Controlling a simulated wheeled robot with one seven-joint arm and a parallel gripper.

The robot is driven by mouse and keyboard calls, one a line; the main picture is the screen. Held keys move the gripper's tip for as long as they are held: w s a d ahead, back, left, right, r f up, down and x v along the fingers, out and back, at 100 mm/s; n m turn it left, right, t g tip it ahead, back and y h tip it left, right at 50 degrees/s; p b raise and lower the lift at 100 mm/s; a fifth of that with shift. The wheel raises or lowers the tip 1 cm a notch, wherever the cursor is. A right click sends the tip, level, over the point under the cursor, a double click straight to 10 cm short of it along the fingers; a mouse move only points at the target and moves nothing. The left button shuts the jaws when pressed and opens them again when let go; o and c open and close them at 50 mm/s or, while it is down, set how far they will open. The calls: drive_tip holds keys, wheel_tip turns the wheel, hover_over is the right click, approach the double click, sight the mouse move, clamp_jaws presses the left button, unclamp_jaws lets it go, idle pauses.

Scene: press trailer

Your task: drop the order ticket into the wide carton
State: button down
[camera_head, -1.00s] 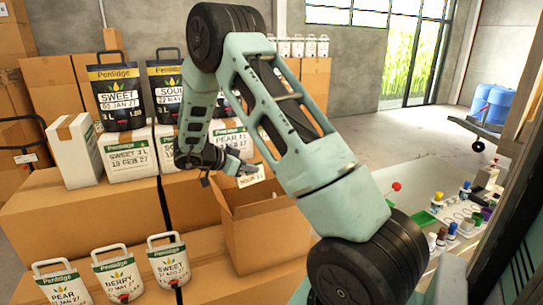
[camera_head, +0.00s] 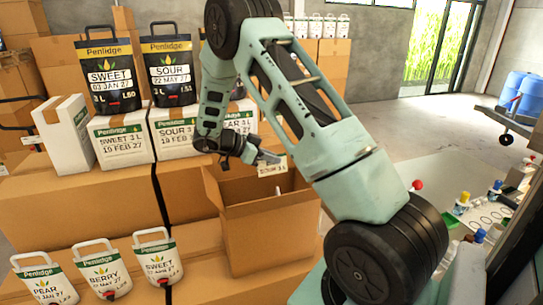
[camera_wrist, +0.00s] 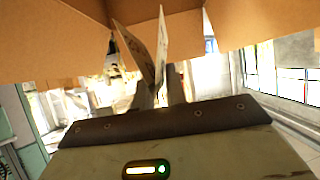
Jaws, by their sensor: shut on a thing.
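The order ticket (camera_head: 272,168) is a small white card with dark print reading roughly "SOUR 3 L". My gripper (camera_head: 266,158) is shut on it and holds it over the back part of the wide carton's opening. In the wrist view the pale ticket (camera_wrist: 161,48) stands out from between my fingers (camera_wrist: 160,95). The wide carton (camera_head: 270,240) is plain brown cardboard, open at the top with raised flaps. Its brown cardboard (camera_wrist: 55,35) fills the top of the wrist view. Its inner floor is hidden.
White labelled boxes (camera_head: 125,142) and black pouches (camera_head: 107,75) stand on cartons at the left and behind. Several white jugs (camera_head: 158,262) stand at the front left. A table with small bottles (camera_head: 463,203) is at the right.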

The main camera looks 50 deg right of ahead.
drive_tip(key=shift+f+b, duration=0.9)
drive_tip(key=shift+f, duration=0.6)
drive_tip(key=c, duration=1.3)
unclamp_jaws()
drive_tip(key=shift+c, duration=0.2)
drive_tip(key=shift+w+a+r+b, duration=0.25)
drive_tip(key=shift+w+a+b, duration=0.05)
drive_tip(key=shift+a, duration=0.15)
drive_tip(key=b+v, duration=0.5)
drive_tip(key=v, duration=1.1)
drive_tip(key=shift+b, duration=0.35)
drive_tip(key=shift+w+a+r, duration=0.1)
drive_tip(key=shift+a, duration=0.05)
